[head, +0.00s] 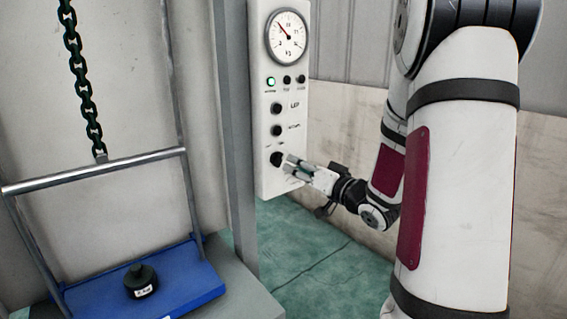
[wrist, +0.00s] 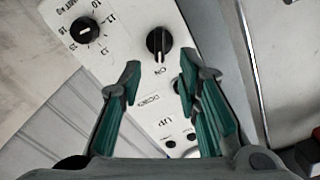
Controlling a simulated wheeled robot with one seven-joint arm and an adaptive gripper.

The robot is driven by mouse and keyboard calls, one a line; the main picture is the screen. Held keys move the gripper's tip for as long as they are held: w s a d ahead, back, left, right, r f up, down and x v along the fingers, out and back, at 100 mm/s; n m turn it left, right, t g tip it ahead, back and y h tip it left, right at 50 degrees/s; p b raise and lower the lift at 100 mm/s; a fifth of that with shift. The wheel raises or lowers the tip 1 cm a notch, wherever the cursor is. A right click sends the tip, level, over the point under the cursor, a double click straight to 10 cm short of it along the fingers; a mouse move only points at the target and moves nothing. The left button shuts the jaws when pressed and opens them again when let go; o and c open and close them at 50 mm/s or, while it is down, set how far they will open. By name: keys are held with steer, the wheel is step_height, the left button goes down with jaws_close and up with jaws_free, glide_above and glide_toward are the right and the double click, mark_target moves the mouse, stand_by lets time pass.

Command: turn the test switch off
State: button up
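In the head view my gripper (head: 289,166) is at the lower part of the control panel (head: 289,185), next to the lowest visible black knob (head: 276,159). Contact cannot be told.
A numbered black dial (wrist: 85,30) is beside the switch. Higher on the panel are more knobs, a lit green lamp (head: 271,81) and a round gauge (head: 288,37). A grey post stands left of it. A black weight (head: 141,280) rests on a blue platform (head: 190,273) under a chain (head: 78,60).

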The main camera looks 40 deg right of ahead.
mark_target(282, 159)
steer(key=w, duration=0.6)
steer(key=shift+a, duration=0.1)
jaws_close()
